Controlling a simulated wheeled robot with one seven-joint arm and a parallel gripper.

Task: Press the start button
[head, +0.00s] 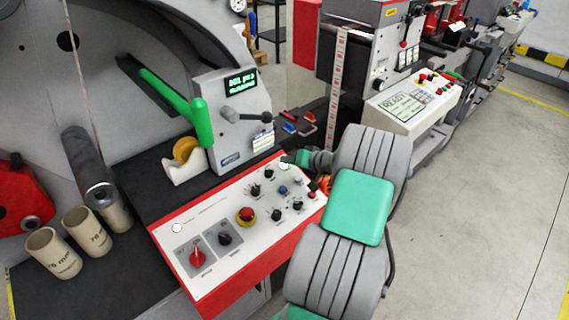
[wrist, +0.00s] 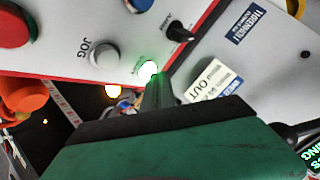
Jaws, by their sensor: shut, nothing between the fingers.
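The control panel (head: 200,220) is a white sloped face with a red border. A small round button glowing white-green (wrist: 149,70) sits near its edge, beside a grey button marked JOG (wrist: 104,55). The label beside the glowing button is too small to read. In the head view a bright spot (head: 284,166) shows at the panel's upper edge, right by my fingertips. My gripper (head: 290,159) reaches over the panel from the right, fingers shut and empty. In the wrist view the fingertips (wrist: 156,78) are at the glowing button and partly cover it. I cannot tell whether they touch it.
A red emergency knob (head: 247,215), several black knobs and a red rotary switch (head: 197,257) are on the panel. A counter box with a green display (head: 241,84) and a tape dispenser (head: 186,160) stand behind it. Cardboard cores (head: 54,253) stand at the left.

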